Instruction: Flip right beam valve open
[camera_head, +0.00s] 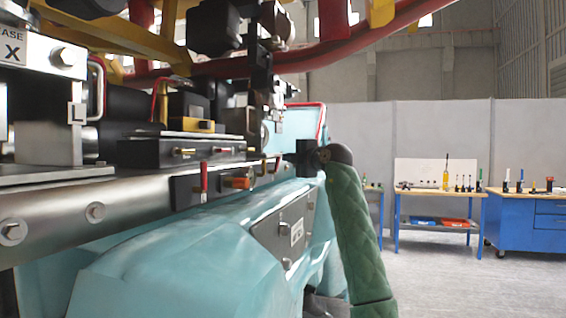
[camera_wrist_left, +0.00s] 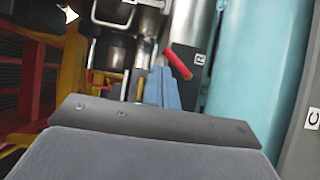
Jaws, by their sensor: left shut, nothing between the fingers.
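A red valve handle (camera_wrist_left: 180,64) is tilted beside a white R label (camera_wrist_left: 200,59) in the left wrist view. The blue-grey fingers of my left gripper (camera_wrist_left: 160,88) are shut and empty, close below and left of this handle; I cannot tell whether they touch it. In the head view, my left gripper (camera_head: 304,157) is a small dark shape at the far end of the beam (camera_head: 110,217). Its fingertips are hard to make out there. Nearer on the beam's side are an upright red lever (camera_head: 203,178) and an orange fitting (camera_head: 238,183). My right gripper is not in view.
A teal body (camera_head: 180,252) lies below the beam. Machinery with an L label (camera_head: 77,113) stands above it, under yellow and red rails (camera_head: 345,20). A workbench (camera_head: 440,193) and a blue cabinet (camera_head: 528,220) stand at the back right. The floor before them is clear.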

